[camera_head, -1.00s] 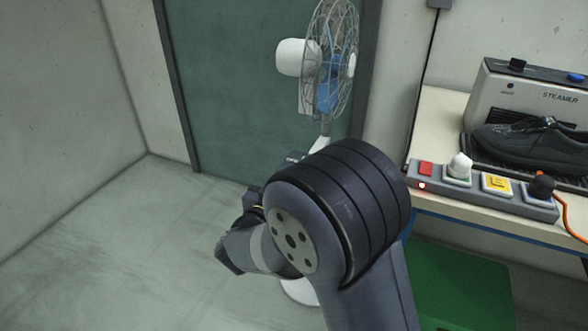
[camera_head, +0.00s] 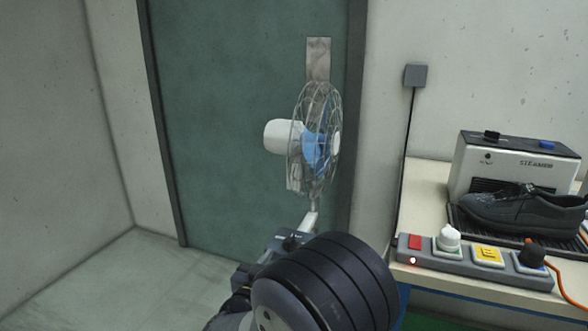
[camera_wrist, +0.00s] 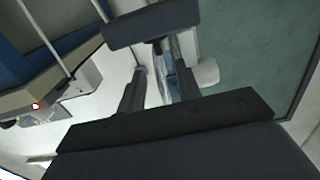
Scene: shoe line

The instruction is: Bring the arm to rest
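My arm (camera_head: 325,285) shows at the bottom middle of the head view, its large dark ribbed joint nearest. My gripper is not clearly seen there. In the wrist view my gripper's (camera_wrist: 158,82) two dark fingers stand apart, with nothing seen held between them. Beyond them, parts of the white and blue fan show blurred. In the head view the fan (camera_head: 313,145) stands upright in front of the green door, behind my arm; its base is hidden by the arm.
The bench (camera_head: 425,200) at the right bears a steamer (camera_head: 510,165), a dark shoe (camera_head: 525,213) and a power strip (camera_head: 470,260) with a lit red lamp. The green door (camera_head: 230,120) fills the back. Bare floor (camera_head: 110,285) lies at the left.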

